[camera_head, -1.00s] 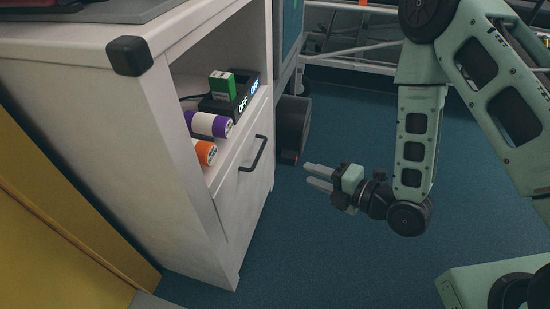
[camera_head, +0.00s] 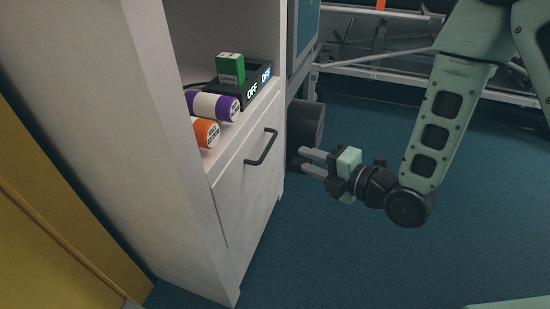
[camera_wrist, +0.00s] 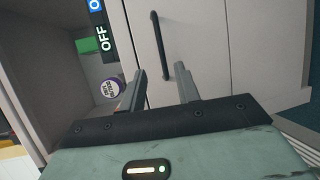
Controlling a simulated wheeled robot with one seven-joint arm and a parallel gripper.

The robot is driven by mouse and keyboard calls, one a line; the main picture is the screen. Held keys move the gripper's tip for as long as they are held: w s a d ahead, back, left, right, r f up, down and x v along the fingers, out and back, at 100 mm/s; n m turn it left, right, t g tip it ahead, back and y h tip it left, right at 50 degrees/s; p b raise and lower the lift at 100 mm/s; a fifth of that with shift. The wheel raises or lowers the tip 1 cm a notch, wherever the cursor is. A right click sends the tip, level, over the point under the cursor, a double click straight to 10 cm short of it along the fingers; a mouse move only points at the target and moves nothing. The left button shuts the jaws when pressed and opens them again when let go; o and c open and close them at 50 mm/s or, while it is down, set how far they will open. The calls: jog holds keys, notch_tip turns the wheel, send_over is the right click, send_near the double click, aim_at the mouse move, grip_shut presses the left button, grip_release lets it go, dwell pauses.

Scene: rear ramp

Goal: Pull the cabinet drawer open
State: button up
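The white cabinet (camera_head: 165,150) stands at the left of the head view, with an open shelf above its drawer (camera_head: 245,190). The drawer front is flush with the cabinet and looks shut. Its dark bar handle (camera_head: 262,148) is on the upper part of the front. My gripper (camera_head: 304,161) is to the right of the handle, apart from it, with its fingers pointing at the cabinet. In the wrist view the two fingers (camera_wrist: 160,82) are spread with nothing between them, and the handle (camera_wrist: 160,45) lies ahead of them.
The shelf holds a purple-and-white can (camera_head: 212,105), an orange can (camera_head: 205,132), a green box (camera_head: 230,70) and a black device (camera_head: 258,83) marked OFF. A yellow panel (camera_head: 50,220) is at the left. Blue floor (camera_head: 350,260) is clear at the right.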

aim_at(270, 146)
jog(key=b+x, duration=0.2)
jog(key=x, duration=0.9)
jog(key=shift+w+a+b, duration=0.1)
jog(key=shift+b, duration=0.2)
grip_shut()
